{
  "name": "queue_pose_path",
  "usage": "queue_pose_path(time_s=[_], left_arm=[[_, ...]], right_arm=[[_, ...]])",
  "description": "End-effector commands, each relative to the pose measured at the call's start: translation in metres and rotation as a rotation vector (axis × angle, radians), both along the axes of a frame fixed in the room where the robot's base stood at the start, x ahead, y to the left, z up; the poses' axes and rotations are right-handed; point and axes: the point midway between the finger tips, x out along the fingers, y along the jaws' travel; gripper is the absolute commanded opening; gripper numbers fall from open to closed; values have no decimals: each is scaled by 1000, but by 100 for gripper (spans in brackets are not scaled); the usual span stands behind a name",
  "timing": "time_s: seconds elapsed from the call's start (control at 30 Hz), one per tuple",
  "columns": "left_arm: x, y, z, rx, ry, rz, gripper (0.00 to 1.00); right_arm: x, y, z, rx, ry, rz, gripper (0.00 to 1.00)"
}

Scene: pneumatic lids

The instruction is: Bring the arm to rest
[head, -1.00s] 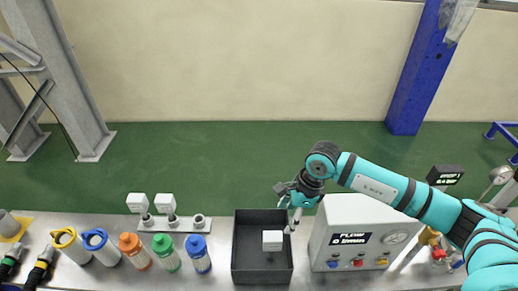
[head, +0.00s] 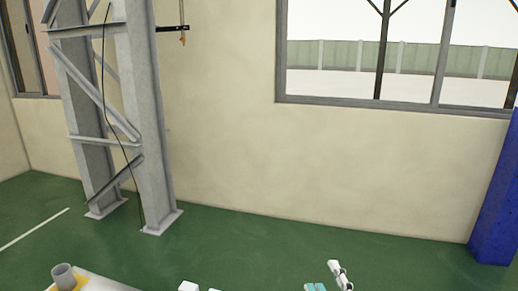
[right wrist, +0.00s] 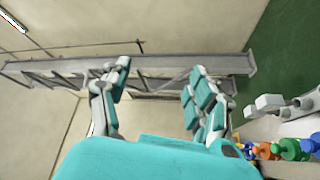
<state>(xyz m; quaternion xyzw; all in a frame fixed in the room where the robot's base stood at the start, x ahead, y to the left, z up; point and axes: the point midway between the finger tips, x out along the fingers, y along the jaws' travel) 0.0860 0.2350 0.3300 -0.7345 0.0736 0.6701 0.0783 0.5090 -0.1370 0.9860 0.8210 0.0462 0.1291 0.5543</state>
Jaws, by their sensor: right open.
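My right gripper (head: 328,281) shows at the bottom edge of the head view, with only its fingers in the picture. In the right wrist view the right gripper (right wrist: 160,70) has its two teal and grey fingers spread wide, with nothing between them. It is held up clear of the bench, pointing toward the wall and the grey steel column (right wrist: 130,78). The rest of my right arm is out of the head view. My left gripper is in neither view.
The bench (head: 100,283) only peeks in at the bottom, with a grey cylinder (head: 64,276) on it. Bottles (right wrist: 290,149) and a white lid (right wrist: 268,102) stand at the wrist view's right. Green floor (head: 330,246) and a wall with a window lie beyond.

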Motion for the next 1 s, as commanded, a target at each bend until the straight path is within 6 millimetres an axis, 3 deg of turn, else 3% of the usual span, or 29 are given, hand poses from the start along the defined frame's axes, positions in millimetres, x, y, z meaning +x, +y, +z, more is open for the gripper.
queue_pose_path(time_s=[0.03, 0.13, 0.2, 0.3, 0.5, 0.73, 1.0], left_arm=[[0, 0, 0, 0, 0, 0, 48], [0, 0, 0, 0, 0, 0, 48], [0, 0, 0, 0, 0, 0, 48], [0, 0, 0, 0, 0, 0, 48], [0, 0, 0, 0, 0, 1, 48], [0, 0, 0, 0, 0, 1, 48], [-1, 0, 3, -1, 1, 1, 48]], right_arm=[[-7, -22, -27, 125, 141, -91, 61], [-33, -59, -87, 352, 435, -273, 61], [-60, -74, -125, 472, 617, -375, 61], [-100, -81, -164, 594, 828, -484, 61], [-172, -80, -210, 737, 1139, -629, 61], [-247, -68, -233, 837, 1431, -752, 61], [-228, -66, -310, 815, 1447, -762, 61]])
